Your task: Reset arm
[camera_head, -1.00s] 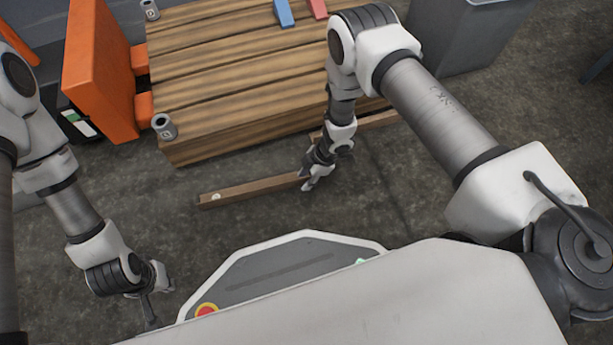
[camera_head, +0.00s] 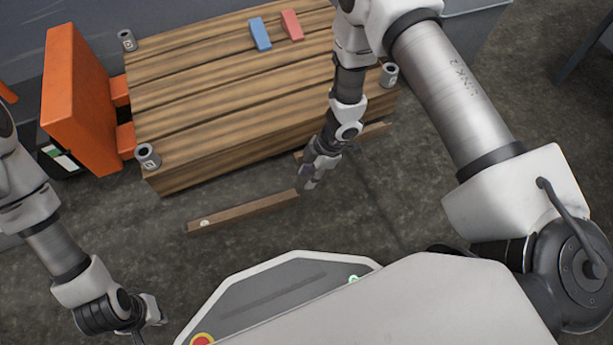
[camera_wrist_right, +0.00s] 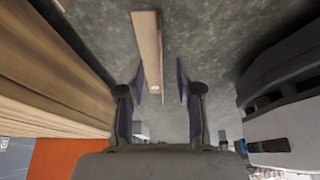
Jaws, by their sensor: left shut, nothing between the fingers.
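My left gripper (camera_head: 148,322) hangs low at the lower left of the head view, shut and empty, partly cut by the frame edge. My right gripper (camera_head: 309,180) points down beside the right end of a wooden bar (camera_head: 240,213) on the floor. In the right wrist view my right gripper (camera_wrist_right: 160,85) has its two dark fingers spread apart. The wooden bar (camera_wrist_right: 148,45) shows in the gap between them, farther off. I see nothing held by the right gripper.
A wooden slatted platform (camera_head: 240,85) stands ahead with grey corner posts (camera_head: 148,156), a blue block (camera_head: 260,34) and a red block (camera_head: 291,25) on top. An orange upright panel (camera_head: 80,100) stands at its left. A grey bin (camera_head: 474,25) is behind right.

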